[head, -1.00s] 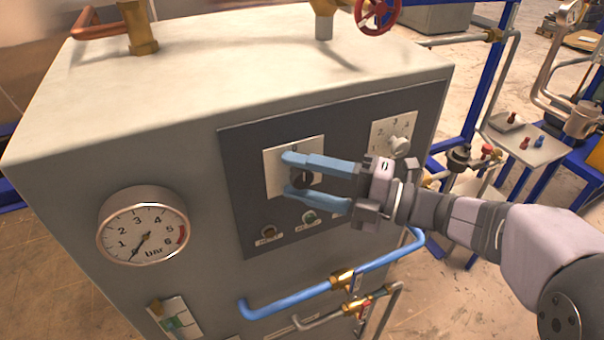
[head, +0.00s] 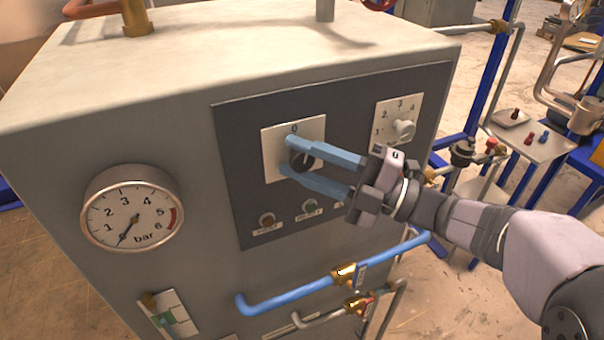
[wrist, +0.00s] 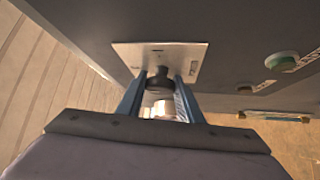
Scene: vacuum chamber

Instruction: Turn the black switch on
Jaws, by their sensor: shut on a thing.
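The black switch (head: 301,160) is a round knob on a pale plate (head: 315,130) marked 0 at its top, set in the dark panel of the grey cabinet. My gripper (head: 288,155) reaches in from the right with its blue fingers shut on the knob, one above and one below it. In the wrist view the knob (wrist: 158,84) sits between the two fingers, in front of the plate (wrist: 183,58). The fingers hide part of the knob, and its exact pointer direction is hard to tell.
A white selector knob (head: 403,130) on a numbered plate is to the right. Below are a red button (head: 267,220) and a green button (head: 309,207). A pressure gauge (head: 132,208) is at the left. A blue pipe (head: 320,280) runs below the panel.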

